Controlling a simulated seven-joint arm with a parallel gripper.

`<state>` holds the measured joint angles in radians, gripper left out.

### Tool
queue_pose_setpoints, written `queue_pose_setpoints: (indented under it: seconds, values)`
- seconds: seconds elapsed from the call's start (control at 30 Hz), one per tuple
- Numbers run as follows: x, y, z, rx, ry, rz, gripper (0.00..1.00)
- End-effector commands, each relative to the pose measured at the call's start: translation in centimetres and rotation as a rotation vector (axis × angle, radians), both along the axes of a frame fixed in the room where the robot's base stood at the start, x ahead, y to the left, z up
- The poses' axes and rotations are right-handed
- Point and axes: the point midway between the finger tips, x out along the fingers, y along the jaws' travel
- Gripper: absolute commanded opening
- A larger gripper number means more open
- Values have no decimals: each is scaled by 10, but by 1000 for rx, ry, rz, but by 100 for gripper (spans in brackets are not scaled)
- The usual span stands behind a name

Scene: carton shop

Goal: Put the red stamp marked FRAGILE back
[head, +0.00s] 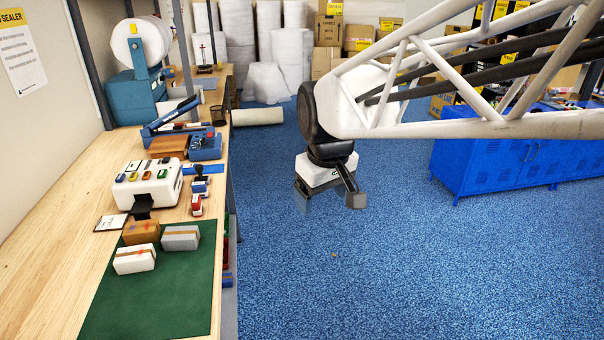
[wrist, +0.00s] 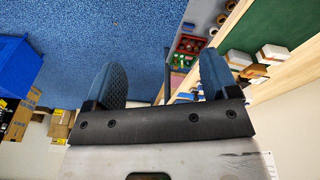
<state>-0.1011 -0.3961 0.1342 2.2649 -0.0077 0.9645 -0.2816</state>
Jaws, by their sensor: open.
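A small stamp with a red lower part (head: 197,205) stands on the wooden bench, right of a white box-shaped unit (head: 165,190) with several coloured patches on top. A dark-handled stamp with blue on it (head: 200,181) stands just behind it. The word FRAGILE is too small to read on either. My gripper (head: 329,198) is open and empty, out over the blue floor, to the right of the bench and apart from it. Its two fingers show spread in the wrist view (wrist: 163,78) with nothing between them.
A green mat (head: 150,295) at the bench's near end carries a brown carton (head: 141,232), a grey carton (head: 180,238) and a white carton (head: 134,259). A blue press-like device (head: 205,147) stands farther back. A blue cabinet (head: 480,165) stands at right. Floor between is clear.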

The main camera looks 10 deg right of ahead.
Motion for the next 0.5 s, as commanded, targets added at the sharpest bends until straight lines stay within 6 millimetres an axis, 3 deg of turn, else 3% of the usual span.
queue_pose_setpoints:
  seconds: [0.3,0.5]
  values:
    - [-91,-33,-20,34,-34,-235,80]
    - [-131,-44,-35,52,-51,-348,80]
